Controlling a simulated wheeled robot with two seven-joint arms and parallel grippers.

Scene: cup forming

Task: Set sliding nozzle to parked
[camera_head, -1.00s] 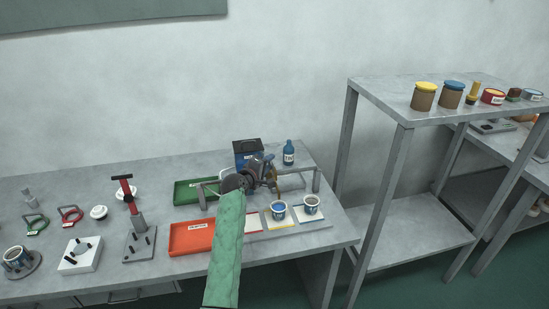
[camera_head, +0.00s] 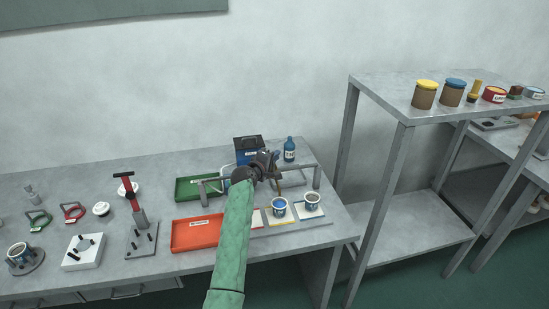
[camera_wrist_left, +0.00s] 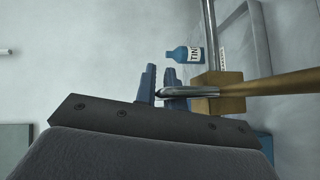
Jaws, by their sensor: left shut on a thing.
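The sliding nozzle (camera_wrist_left: 217,92) shows in the left wrist view as a brass block with a long brass tube and a shiny metal handle (camera_wrist_left: 178,92). It sits on a metal rail (camera_wrist_left: 209,35). My left gripper (camera_wrist_left: 163,88) is shut on the handle. In the head view my left gripper (camera_head: 270,166) is at the rail above the bench, and its arm hides part of the rail. Only a small brown part of the nozzle (camera_head: 279,189) shows below the gripper there. My right gripper is in neither view.
Below the rail, two cups (camera_head: 279,207) and (camera_head: 312,202) stand on pads. A green tray (camera_head: 190,190), an orange tray (camera_head: 190,235), a dark blue box (camera_head: 248,146) and a blue bottle (camera_head: 289,150) are near. A tall metal shelf (camera_head: 400,110) stands to the right.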

